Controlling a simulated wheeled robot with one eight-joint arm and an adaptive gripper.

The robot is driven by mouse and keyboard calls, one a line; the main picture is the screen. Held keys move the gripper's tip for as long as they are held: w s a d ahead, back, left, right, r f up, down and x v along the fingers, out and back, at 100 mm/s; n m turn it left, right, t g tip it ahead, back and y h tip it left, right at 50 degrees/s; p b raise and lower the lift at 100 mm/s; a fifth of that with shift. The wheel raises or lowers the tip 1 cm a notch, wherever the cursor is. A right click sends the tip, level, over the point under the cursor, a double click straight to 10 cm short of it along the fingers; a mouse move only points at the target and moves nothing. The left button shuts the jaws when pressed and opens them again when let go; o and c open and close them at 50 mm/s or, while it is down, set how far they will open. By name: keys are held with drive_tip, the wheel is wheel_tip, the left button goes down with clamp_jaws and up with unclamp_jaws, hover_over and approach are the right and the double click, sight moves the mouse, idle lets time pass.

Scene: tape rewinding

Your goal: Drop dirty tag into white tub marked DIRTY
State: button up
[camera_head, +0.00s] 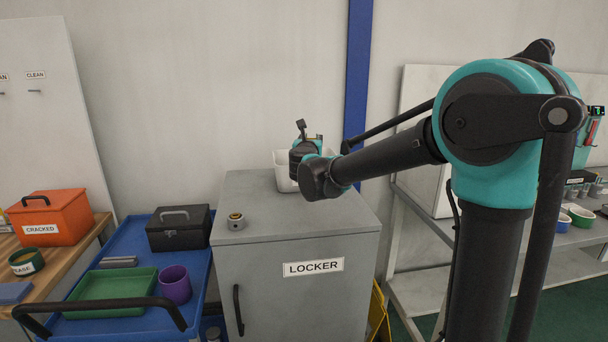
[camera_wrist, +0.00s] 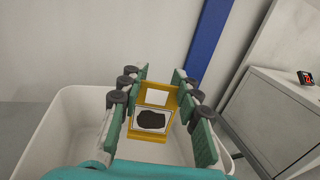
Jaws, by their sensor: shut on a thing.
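The tag (camera_wrist: 150,121) is a yellow frame with a white face and a large black smudge. My gripper (camera_wrist: 156,112) is shut on it, with the tag held between the two fingers in the wrist view. The white tub (camera_wrist: 62,136) is below and around the gripper in that view. In the head view, the tub (camera_head: 281,172) stands on the grey locker top, partly hidden behind my gripper (camera_head: 308,142). No marking on the tub is readable. I cannot tell exactly how high the tag is over it.
The grey locker (camera_head: 300,295) carries a small round metal part (camera_head: 236,222) at its front left. A blue cart (camera_head: 130,245) with a black box, green tray and purple cup stands left. A shelf unit (camera_head: 425,290) stands right.

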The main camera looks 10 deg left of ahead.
drive_tip(key=o, duration=1.3)
drive_tip(key=s, duration=1.2)
drive_tip(key=shift+d, duration=0.1)
